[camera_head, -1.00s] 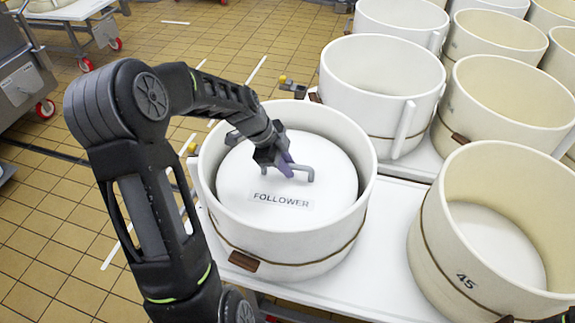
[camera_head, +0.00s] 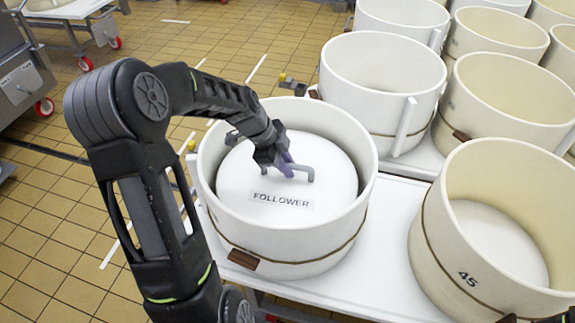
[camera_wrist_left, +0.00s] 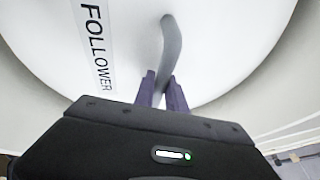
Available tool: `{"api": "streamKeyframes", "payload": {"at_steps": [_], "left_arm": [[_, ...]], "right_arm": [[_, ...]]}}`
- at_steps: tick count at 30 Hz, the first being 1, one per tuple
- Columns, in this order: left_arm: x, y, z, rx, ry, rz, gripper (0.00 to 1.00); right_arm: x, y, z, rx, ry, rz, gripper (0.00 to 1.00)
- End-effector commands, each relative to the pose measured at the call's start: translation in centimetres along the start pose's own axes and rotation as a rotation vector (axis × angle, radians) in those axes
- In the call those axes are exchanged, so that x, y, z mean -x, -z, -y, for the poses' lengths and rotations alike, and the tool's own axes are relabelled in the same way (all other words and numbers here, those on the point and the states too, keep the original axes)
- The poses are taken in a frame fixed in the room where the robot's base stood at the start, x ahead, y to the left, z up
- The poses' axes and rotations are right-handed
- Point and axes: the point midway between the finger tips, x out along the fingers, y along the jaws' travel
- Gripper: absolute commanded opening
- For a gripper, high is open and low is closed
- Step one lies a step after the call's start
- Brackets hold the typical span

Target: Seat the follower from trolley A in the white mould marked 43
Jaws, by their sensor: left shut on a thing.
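The follower (camera_head: 320,190) is a white disc with a grey bar handle and a label reading FOLLOWER. It lies inside a white mould (camera_head: 290,242) with a brown band, below the rim, with a gap to the wall at the front. No number shows on this mould's visible side. My left gripper (camera_head: 287,168) is shut on the grey handle (camera_head: 308,172). In the left wrist view its purple fingers (camera_wrist_left: 160,92) close around the handle (camera_wrist_left: 172,45). Whether the disc rests on the mould's bottom is hidden. My right gripper is not in view.
A cream mould marked 45 (camera_head: 440,262) stands at the right on the same white table (camera_head: 370,270). Another white mould (camera_head: 382,100) and several cream moulds stand behind. Open tiled floor (camera_head: 50,230) lies to the left, with a steel trolley (camera_head: 70,12) farther back.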

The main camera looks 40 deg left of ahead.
Motion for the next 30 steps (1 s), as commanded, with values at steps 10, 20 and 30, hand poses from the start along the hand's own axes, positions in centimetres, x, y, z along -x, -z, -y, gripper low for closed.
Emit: {"api": "streamKeyframes", "payload": {"at_steps": [10, 20, 30], "left_arm": [[0.1, 0.1, 0.2, -0.001, 0.005, 0.0, 0.22], [0.0, 0.0, 0.0, 0.0, 0.001, 0.0, 0.42], [1.0, -0.1, 0.0, 0.0, 0.001, 0.001, 0.42]], "right_arm": [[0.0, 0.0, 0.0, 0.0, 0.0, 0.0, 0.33], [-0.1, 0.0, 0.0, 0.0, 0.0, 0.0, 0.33], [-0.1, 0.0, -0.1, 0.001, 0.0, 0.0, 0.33]]}}
